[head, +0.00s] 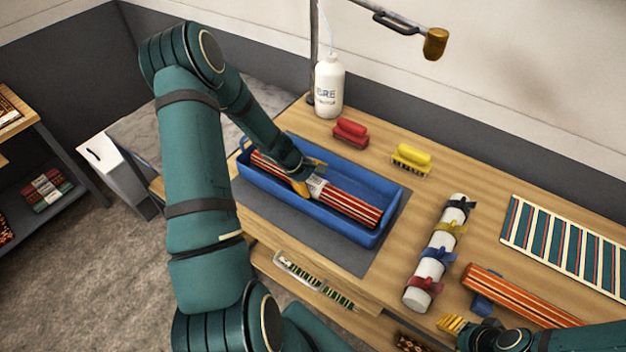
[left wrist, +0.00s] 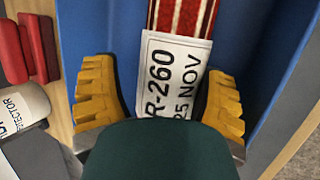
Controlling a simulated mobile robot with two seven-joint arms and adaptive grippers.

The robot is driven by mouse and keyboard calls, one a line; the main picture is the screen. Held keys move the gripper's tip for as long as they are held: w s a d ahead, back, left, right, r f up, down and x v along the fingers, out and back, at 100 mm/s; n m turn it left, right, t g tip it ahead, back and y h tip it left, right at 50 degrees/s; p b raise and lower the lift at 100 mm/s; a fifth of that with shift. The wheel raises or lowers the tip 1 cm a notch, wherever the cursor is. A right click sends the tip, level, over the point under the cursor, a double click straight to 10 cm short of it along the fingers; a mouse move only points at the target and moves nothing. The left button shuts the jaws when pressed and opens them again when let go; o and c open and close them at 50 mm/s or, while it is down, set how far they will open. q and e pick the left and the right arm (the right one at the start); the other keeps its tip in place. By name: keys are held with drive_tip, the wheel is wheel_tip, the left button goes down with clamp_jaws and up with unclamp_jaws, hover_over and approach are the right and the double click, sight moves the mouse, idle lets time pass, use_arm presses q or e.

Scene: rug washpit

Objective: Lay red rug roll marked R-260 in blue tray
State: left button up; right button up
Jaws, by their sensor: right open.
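The red striped rug roll (head: 350,205) lies lengthwise inside the blue tray (head: 388,185) on the table. Its white label, reading R-260 and 25 NOV, shows in the left wrist view (left wrist: 172,75). My left gripper (head: 305,178) is down in the tray over the middle of the roll. Its yellow fingers stand apart on either side of the label, with a gap at the left finger in the left wrist view (left wrist: 160,100). My right gripper (head: 462,328) is open at the bottom edge, near an orange striped roll (head: 525,297); its far part is cut off.
A white roll with coloured straps (head: 433,265) lies right of the tray. A white bottle (head: 329,85), a red brush (head: 350,132) and a yellow brush (head: 411,158) stand behind it. A flat striped rug (head: 567,240) lies at the right. Bare tabletop shows between them.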

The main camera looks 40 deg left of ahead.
use_arm(q)
drive_tip(key=shift+r+p, duration=0.35)
drive_tip(key=shift+p, duration=0.05)
use_arm(e)
drive_tip(key=shift+r, duration=0.45)
wheel_tip(320, 180, up, 2)
drive_tip(key=shift+p, duration=0.95)
use_arm(q)
drive_tip(key=v, duration=1.2)
drive_tip(key=shift+r, duration=0.25)
